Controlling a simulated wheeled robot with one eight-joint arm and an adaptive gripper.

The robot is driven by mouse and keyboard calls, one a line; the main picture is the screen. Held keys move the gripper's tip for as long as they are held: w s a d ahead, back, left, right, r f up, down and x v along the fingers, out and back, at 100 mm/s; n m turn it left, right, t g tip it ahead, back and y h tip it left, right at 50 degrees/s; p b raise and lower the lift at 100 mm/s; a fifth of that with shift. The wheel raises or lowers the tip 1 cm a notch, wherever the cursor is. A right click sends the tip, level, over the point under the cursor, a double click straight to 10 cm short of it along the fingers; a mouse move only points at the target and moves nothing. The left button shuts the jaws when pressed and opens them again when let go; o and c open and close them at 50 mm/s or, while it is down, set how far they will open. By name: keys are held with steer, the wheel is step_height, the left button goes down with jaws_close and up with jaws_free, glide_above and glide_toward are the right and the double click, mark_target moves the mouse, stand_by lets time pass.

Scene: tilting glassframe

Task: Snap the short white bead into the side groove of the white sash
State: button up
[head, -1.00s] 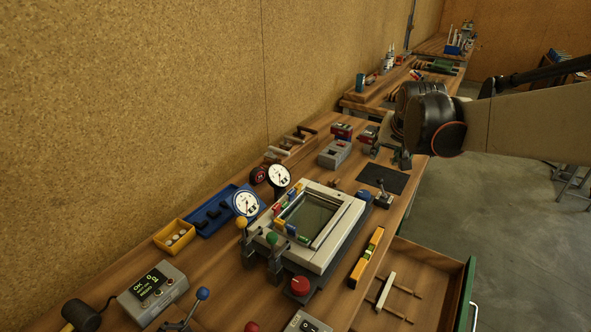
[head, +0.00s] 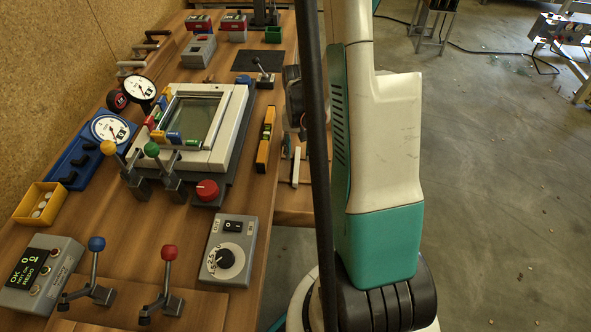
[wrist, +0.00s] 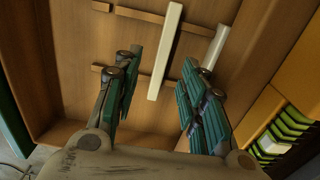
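Two white strips lie on wooden rails in the open drawer, in the wrist view. The longer white strip (wrist: 166,50) shows between my fingers. The shorter-looking white bead (wrist: 216,44) is to its right, its lower end close to or behind the right finger. My gripper (wrist: 160,70) is open above the drawer, with nothing seen between its pads. In the head view one white strip (head: 296,167) shows beside my arm; which one I cannot tell. The white sash (head: 232,122) lies on the bench around a glass pane, with coloured blocks along its left and near sides.
The drawer (wrist: 75,75) has raised walls around the strips. Clamps with yellow (head: 108,147) and green (head: 152,148) knobs stand at the sash's near side. A yellow level (head: 265,140) lies between sash and drawer. A red knob (head: 207,190) sits at the sash's near corner.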

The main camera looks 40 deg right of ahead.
mark_target(297, 165)
steer(key=shift+w+f+b, duration=0.15)
steer(key=shift+f+b, duration=0.75)
steer(key=shift+f, duration=1.05)
steer(key=shift+w+f+b, duration=0.15)
steer(key=shift+f+b, duration=0.75)
steer(key=shift+f, duration=1.05)
jaws_close()
